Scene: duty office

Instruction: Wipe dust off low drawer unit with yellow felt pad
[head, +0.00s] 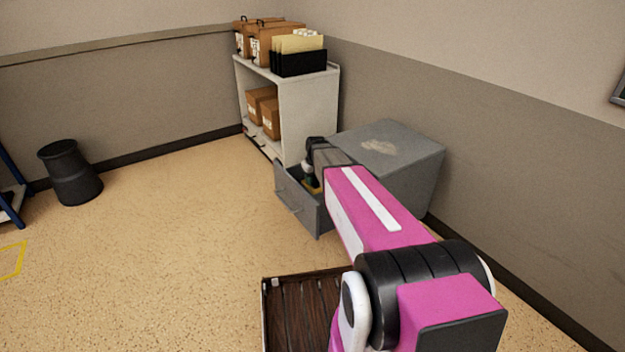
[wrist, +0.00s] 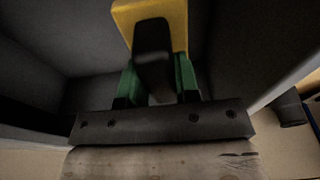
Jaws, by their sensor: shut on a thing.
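The low grey drawer unit (head: 415,165) stands against the right wall, with a pale dust patch (head: 378,147) on its top. Its drawer (head: 300,202) is pulled open. My gripper (head: 311,180) is down in the open drawer, partly hidden by my arm. In the wrist view my gripper (wrist: 156,78) has green fingers on both sides of a dark grip piece, shut on the yellow felt pad (wrist: 125,14). Grey drawer walls surround it. In the head view only a small bit of yellow shows, and the pad's underside is hidden.
A pale shelf (head: 308,115) with cardboard boxes (head: 268,112) and a black file holder (head: 298,62) stands behind the unit. A dark slatted crate (head: 300,312) is on the floor in front. A black bin (head: 70,172) stands at left. The floor between is clear.

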